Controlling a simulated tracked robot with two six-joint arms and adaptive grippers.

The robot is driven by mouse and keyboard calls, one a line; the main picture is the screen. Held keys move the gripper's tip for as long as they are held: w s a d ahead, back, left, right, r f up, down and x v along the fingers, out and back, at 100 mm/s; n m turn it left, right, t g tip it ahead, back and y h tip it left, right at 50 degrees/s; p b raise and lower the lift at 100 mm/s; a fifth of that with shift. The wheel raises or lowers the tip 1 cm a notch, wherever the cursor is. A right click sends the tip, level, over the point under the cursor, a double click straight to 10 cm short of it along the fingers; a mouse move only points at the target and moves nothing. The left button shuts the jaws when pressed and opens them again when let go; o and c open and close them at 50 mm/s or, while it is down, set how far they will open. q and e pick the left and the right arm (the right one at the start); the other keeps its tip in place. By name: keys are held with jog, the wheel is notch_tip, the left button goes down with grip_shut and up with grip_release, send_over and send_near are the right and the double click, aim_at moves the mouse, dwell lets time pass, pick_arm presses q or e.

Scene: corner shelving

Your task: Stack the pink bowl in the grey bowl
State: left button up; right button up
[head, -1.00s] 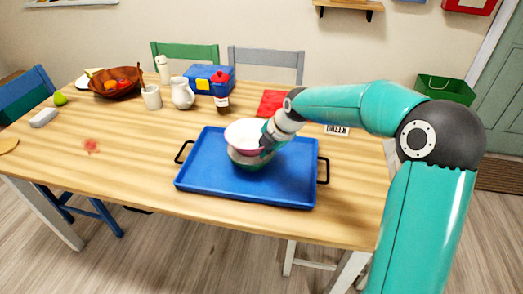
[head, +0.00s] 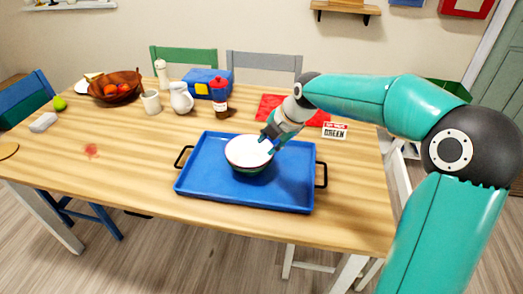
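The pink bowl (head: 248,150), white inside with a thin pinkish rim, sits low in the grey bowl (head: 254,173), of which only the dark greenish-grey outer side shows below it. Both look about level on the blue tray (head: 205,181). My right gripper (head: 270,143) is at the right back rim of the bowls, its fingers spread apart. Whether a fingertip still touches the rim I cannot tell. My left gripper is out of view.
The tray has black handles and stands near the table's front edge. Behind it are a sauce bottle (head: 221,104), a white jug (head: 181,98), a cup (head: 151,102) and a red cloth (head: 268,107). A small sign (head: 335,131) stands right of my gripper.

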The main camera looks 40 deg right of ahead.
jog(key=v, duration=0.6)
jog(key=shift+r, duration=0.35)
jog(key=shift+s, duration=0.15)
